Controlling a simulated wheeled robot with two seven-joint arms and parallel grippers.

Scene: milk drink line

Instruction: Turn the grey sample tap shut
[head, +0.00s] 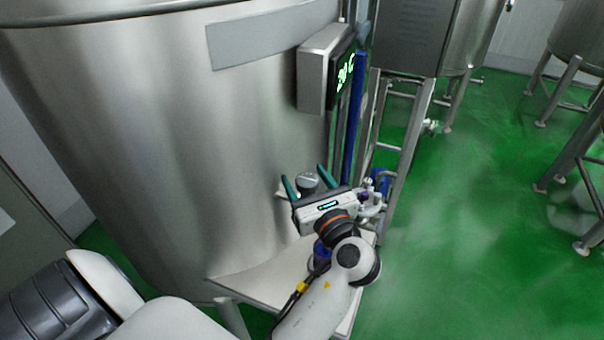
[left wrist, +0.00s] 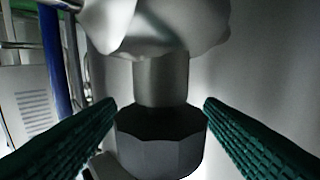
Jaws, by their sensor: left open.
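The grey sample tap (head: 307,180) is on the side of the big steel tank, and only its rounded grey top shows in the head view. In the left wrist view the tap shows as a dark grey faceted knob (left wrist: 160,150), a short metal stem and a lobed shiny metal part (left wrist: 150,25). My left gripper (head: 303,173) is open, with its green fingers on either side of the tap. In the left wrist view a gap seems to show between the knob and each finger; contact is hard to tell. My right gripper is out of view.
The steel tank (head: 170,130) fills the left. A display box (head: 313,75) hangs above the gripper. A blue pipe (head: 356,115) and steel frame stand to the right. A pale shelf (head: 260,280) lies below, with small fittings (head: 370,200) beside the gripper.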

